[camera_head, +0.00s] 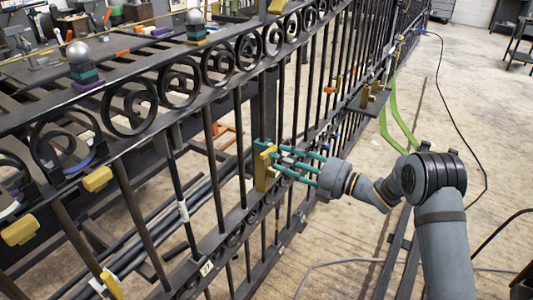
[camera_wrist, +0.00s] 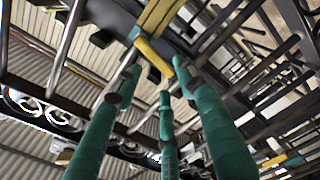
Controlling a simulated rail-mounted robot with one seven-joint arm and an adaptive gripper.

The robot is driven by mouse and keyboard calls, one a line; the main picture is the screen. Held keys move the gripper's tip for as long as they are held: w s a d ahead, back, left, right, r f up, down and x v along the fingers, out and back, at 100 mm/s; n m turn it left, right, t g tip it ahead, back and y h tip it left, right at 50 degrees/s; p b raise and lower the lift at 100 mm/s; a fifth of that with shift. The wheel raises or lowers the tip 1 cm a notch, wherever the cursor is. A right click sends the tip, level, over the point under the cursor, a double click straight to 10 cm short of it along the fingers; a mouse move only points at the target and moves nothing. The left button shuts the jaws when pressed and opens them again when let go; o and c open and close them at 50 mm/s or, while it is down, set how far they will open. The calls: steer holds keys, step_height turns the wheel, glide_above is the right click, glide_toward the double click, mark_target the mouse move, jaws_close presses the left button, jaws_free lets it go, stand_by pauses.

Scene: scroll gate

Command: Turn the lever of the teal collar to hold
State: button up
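A yellow block (camera_head: 264,168) is fixed on the dark gate bars in the middle of the head view, with a little teal at its top edge. My gripper (camera_head: 281,160) has teal fingers that point left and reach the right side of this block. In the wrist view my gripper (camera_wrist: 153,85) shows its fingers spread apart, and a yellow bar (camera_wrist: 154,57) lies just beyond their tips. I cannot tell whether they touch it. I cannot make out which part is the collar's lever.
The iron gate (camera_head: 210,150) with scrolls and upright bars runs diagonally across the head view. Green straps (camera_head: 393,115) and a dark cable lie right of the gate. Open concrete floor (camera_head: 490,110) is at the right.

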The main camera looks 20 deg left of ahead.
mark_target(266, 151)
steer(key=x, duration=0.5)
steer(key=shift+w+a, duration=0.2)
steer(key=shift+a, duration=0.1)
steer(key=c, duration=0.3)
jaws_close()
stand_by(0.4)
